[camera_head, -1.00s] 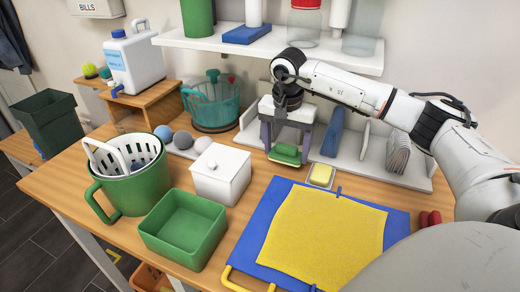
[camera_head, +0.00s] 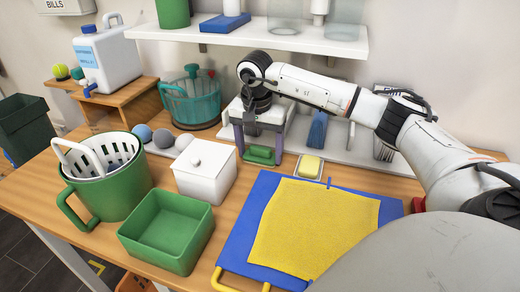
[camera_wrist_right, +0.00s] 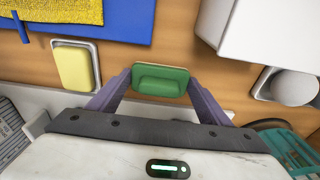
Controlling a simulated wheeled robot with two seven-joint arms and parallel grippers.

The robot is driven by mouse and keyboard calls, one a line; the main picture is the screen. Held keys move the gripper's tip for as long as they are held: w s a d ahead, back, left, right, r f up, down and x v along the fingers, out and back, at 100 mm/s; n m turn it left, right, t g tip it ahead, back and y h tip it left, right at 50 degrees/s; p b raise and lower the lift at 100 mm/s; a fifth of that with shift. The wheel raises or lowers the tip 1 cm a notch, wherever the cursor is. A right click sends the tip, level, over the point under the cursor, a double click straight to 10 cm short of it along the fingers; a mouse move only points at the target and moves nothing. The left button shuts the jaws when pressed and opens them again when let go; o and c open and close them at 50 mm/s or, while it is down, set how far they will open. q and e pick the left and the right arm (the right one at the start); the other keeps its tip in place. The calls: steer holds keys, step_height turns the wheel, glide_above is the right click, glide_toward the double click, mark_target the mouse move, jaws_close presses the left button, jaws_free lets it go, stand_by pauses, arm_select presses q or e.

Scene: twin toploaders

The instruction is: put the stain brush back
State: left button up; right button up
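The stain brush, as I take it, is a small green block with a raised grip (camera_head: 259,156); it also shows in the right wrist view (camera_wrist_right: 160,81). My right gripper (camera_head: 259,150) points down with a finger at each end of the green block, and in the right wrist view the fingers (camera_wrist_right: 159,82) press against its ends. It is held over the wooden table behind the soap dish and right of the white lidded box. Its bristles are hidden, and I cannot tell its exact height. My left gripper is in neither view.
A yellow soap in a dish (camera_head: 310,167) sits front right of the gripper. The white box (camera_head: 205,172) is close on the left. A white divided rack (camera_head: 345,152) stands behind, partly hidden by my arm. A shelf (camera_head: 300,42) hangs above. A blue board (camera_head: 234,237) lies in front.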

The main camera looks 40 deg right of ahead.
mark_target(258, 160)
steer(key=o, duration=0.4)
steer(key=shift+r, duration=0.1)
steer(key=r, duration=0.4)
steer(key=a+r, duration=0.1)
steer(key=r, duration=0.7)
steer(key=shift+s+a, duration=0.15)
steer(key=shift+s, duration=0.15)
